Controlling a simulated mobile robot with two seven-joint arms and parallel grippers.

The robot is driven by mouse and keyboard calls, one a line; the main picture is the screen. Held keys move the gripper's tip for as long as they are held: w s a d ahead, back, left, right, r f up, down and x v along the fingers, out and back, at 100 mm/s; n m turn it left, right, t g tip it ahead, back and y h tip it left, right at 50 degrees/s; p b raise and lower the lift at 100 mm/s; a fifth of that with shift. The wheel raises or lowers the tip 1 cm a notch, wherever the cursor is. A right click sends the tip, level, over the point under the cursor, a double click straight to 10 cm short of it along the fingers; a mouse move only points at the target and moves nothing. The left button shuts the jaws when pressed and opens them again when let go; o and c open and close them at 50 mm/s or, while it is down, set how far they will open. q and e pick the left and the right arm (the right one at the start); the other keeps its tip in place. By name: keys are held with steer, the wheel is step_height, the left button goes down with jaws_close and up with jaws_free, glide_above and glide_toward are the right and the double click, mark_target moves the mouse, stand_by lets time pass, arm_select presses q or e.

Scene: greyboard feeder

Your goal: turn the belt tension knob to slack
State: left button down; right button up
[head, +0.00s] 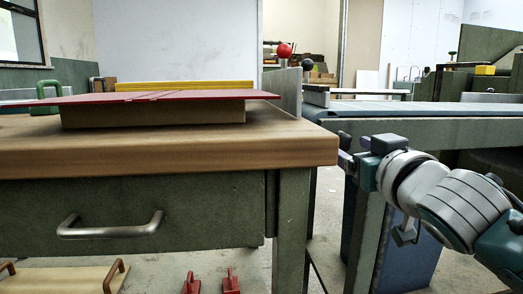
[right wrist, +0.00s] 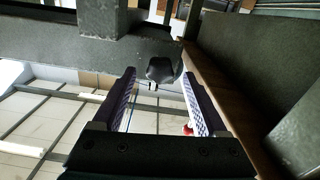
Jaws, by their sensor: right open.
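The belt tension knob, a black lobed knob (right wrist: 160,69), shows in the right wrist view under a dark green beam. My right gripper (right wrist: 158,80) is open, with one finger on each side of the knob in that picture. I cannot tell whether the fingertips reach around it or stop just short. In the head view my right gripper (head: 345,150) points left at the gap between the wooden table and the conveyor (head: 440,129). The knob cannot be made out there. My left gripper is out of view.
The wooden table (head: 170,150) stands close to my right gripper, its corner just left of the fingers. A red board (head: 90,99) lies on a block on it. A red ball (head: 284,50) and a black ball (head: 307,64) stand behind. Red pieces (head: 231,283) lie on the floor.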

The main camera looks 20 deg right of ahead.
steer(key=shift+x, duration=0.85)
steer(key=shift+c, duration=0.3)
jaws_close()
